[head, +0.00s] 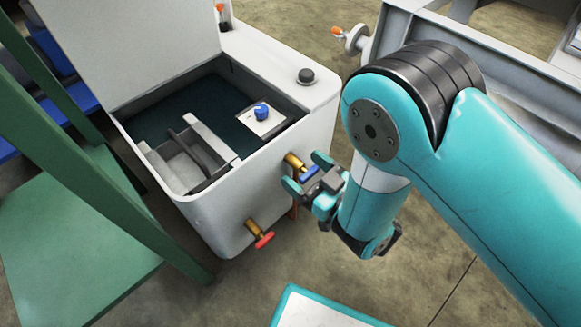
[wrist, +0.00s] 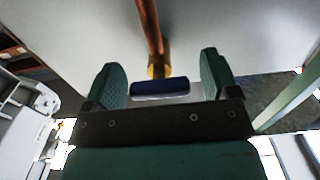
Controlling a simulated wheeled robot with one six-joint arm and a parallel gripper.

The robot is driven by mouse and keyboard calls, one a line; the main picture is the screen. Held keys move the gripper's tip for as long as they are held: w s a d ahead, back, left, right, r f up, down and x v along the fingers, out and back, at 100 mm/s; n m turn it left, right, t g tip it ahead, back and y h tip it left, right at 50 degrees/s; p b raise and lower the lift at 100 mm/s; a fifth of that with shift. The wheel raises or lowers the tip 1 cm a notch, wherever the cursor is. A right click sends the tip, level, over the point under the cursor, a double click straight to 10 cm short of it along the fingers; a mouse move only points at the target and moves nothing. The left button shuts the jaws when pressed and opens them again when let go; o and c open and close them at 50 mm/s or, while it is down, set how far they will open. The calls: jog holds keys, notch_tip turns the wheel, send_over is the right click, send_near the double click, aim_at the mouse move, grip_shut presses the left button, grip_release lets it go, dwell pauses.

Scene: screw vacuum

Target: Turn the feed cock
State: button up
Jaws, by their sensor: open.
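A brass cock (head: 294,161) with a blue handle (head: 309,173) sticks out of the side of the white tank housing. My gripper (head: 306,174) is at this cock, with its fingers on either side of the blue handle. In the wrist view, the blue handle (wrist: 160,89) lies crosswise between the open fingers of my gripper (wrist: 163,82), with a gap to each finger. The brass body (wrist: 158,68) and a copper pipe (wrist: 150,25) show beyond it. A second brass cock with a red handle (head: 264,240) sits lower on the housing. Neither handle has a readable label.
The open white tank (head: 225,215) holds dark liquid and a blue knob (head: 261,110) on a small box. A green stand (head: 75,235) is at the left. A teal-edged panel (head: 320,312) lies in front. A grey machine with a handwheel (head: 356,40) stands behind.

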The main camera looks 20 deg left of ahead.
jog(key=shift+w+a, duration=0.2)
jog(key=shift+a, duration=0.25)
jog(key=shift+c, duration=0.5)
jog(key=c, duration=0.8)
